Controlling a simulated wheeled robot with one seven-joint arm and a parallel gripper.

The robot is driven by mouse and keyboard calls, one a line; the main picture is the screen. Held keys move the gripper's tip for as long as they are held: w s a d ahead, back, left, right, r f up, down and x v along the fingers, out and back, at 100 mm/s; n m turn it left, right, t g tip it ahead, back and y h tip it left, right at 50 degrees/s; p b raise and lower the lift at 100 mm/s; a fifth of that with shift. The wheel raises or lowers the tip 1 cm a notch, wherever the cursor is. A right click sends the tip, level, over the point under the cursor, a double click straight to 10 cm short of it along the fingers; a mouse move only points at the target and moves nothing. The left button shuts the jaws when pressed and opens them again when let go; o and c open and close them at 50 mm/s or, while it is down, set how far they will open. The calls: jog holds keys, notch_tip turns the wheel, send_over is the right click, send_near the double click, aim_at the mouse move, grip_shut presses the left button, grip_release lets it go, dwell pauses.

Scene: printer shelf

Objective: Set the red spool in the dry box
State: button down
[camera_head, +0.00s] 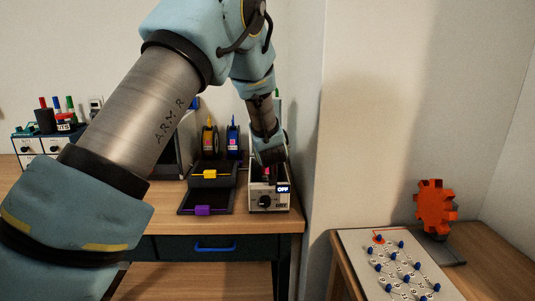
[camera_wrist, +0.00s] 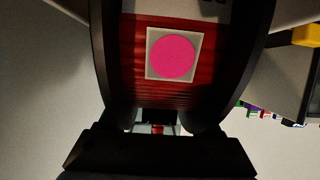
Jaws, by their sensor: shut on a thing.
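The red spool (camera_wrist: 150,88) fills the wrist view, with red windings between dark flanges and a white label bearing a pink dot. My gripper (camera_head: 270,156) is shut on it and points down over a white box with a knob and an "OFF" display, which looks like the dry box (camera_head: 262,197). In the head view only a small pink and red patch of the spool shows below my gripper, at the box's top. My gripper and arm hide the rest, so I cannot tell whether the spool rests in the box or hangs above it.
Dark stands with yellow (camera_head: 209,175) and purple (camera_head: 204,210) tags are left of the box, with orange and blue spools behind. A wall edge (camera_head: 312,150) rises close on the right. A side table holds a pegged board (camera_head: 375,275) and an orange gear (camera_head: 436,205).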

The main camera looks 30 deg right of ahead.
grip_release()
jog(key=shift+f, duration=0.1)
